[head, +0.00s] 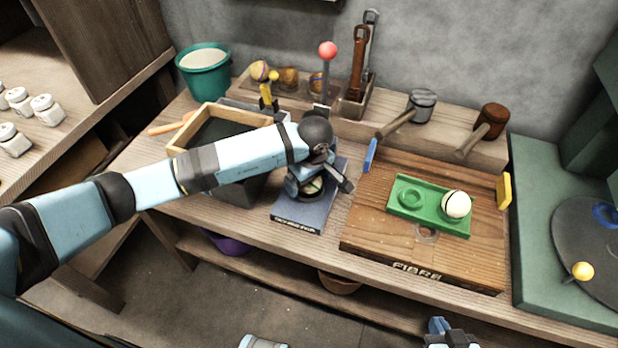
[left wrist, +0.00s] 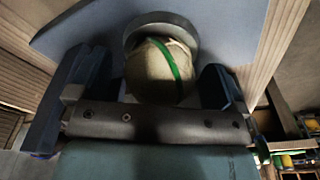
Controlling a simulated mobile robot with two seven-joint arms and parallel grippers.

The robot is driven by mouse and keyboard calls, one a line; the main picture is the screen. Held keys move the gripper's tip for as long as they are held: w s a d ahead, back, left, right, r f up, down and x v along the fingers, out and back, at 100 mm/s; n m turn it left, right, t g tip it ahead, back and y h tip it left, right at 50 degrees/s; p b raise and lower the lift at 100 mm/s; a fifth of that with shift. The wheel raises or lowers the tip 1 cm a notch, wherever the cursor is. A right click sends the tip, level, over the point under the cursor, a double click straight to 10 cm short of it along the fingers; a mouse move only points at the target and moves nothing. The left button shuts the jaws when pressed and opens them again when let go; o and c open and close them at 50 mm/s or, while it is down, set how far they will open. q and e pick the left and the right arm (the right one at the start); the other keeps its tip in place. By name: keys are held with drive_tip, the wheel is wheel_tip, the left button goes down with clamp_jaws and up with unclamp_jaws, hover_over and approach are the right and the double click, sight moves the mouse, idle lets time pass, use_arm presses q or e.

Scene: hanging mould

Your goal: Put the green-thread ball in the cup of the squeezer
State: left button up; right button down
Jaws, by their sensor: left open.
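The squeezer stands mid-table in the head view, with a blue base (head: 297,216) and a red-knobbed lever (head: 327,52) standing up behind. The ball with a green thread (left wrist: 158,75) appears inside the grey ring of the squeezer's cup (left wrist: 165,19) in the left wrist view. In the head view the ball (head: 312,188) is partly hidden under my gripper. My left gripper (head: 318,182) is open over the cup, its fingers on either side of the ball with gaps. My right gripper (head: 447,336) is partly cut off at the bottom edge; its jaws are unclear.
A wooden board (head: 385,240) to the right holds a green tray (head: 428,212) with a white, dark-threaded ball (head: 456,204). A wooden-rimmed box (head: 190,130) stands left of the squeezer. Mallets (head: 421,104) and several balls (head: 288,78) rest on the back shelf.

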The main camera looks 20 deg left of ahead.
use_arm(q)
wheel_tip(320, 180, up, 14)
drive_tip(key=s+d+p, duration=0.1)
drive_tip(key=shift+d+f, duration=0.15)
idle(0.4)
